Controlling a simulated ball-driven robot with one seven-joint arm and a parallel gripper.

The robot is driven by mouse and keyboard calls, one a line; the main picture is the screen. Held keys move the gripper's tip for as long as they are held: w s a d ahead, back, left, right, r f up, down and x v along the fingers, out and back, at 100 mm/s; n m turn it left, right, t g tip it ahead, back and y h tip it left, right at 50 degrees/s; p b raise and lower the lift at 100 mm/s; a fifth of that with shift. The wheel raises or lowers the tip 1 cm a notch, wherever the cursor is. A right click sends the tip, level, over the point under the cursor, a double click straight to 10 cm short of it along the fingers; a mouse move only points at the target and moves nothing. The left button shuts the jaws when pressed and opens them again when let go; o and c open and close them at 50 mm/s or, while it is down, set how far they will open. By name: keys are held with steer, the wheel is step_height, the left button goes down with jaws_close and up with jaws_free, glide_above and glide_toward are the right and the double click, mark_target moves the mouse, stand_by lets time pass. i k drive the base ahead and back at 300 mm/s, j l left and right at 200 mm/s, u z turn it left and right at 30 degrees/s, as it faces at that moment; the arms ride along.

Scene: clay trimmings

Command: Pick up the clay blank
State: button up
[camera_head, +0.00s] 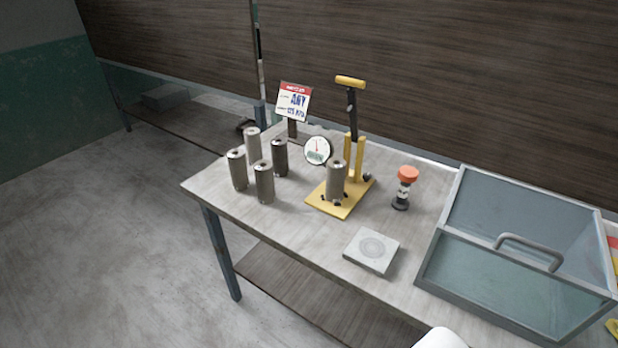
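Several upright grey-brown cylinders that look like clay blanks stand in a group on the left part of the table: one at the back (252,142), one at the left (238,170), one at the front (264,182) and one at the right (280,158). Another like cylinder (336,182) stands on the yellow base of a lever press (330,208). I cannot tell which one is meant by the clay blank. My gripper is not in view. A white rounded piece at the bottom edge may be part of my arm.
The table (296,226) has free room at its front left. A square pad with ring marks (371,250), an orange-topped tool (405,188), a round gauge (318,150) and a sign (294,101) stand around the press. A glass-walled box with a handle (528,250) fills the right side.

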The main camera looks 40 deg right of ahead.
mark_target(336, 167)
steer(key=i+j, duration=0.35)
steer(key=j, duration=0.15)
steer(key=i+j, duration=0.75)
steer(key=j, duration=0.25)
steer(key=i+j, duration=0.35)
steer(key=j, duration=0.15)
steer(key=i+j+z, duration=0.2)
steer(key=z, duration=0.2)
steer(key=i+j+z, duration=0.15)
steer(key=j+z, duration=0.25)
steer(key=i+j+z, duration=0.1)
steer(key=j+z, duration=0.25)
